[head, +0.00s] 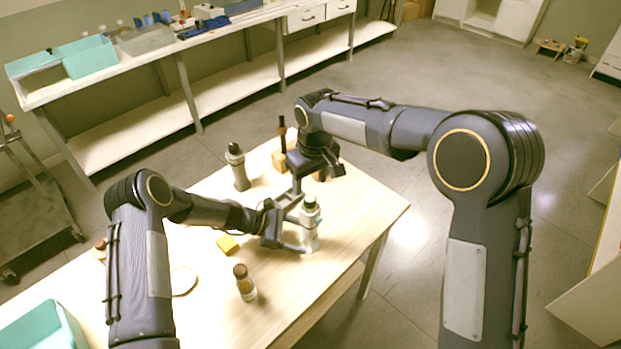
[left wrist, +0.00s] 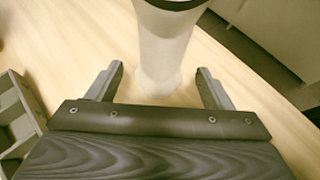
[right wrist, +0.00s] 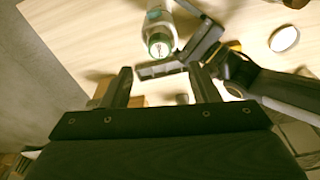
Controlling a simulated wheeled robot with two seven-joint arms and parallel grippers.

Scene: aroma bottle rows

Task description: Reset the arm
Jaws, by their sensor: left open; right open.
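A white bottle with a green cap (head: 310,228) stands upright on the table (head: 215,300). My left gripper (head: 302,224) is open, with its fingers on either side of the bottle. In the left wrist view, the white bottle (left wrist: 163,50) stands between and just beyond the open fingertips (left wrist: 160,80), with gaps at both sides. My right gripper (head: 318,176) is open and points down behind the bottle. In the right wrist view its fingers (right wrist: 162,80) are apart and empty, with the bottle's green cap (right wrist: 159,42) beyond them.
A grey bottle (head: 238,170) stands at the back left, and a brown-capped bottle (head: 246,285) at the front. A yellow block (head: 228,245), a white disc (head: 183,280) and a teal bin (head: 45,332) are on the left. A wooden block (head: 279,161) is near my right gripper.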

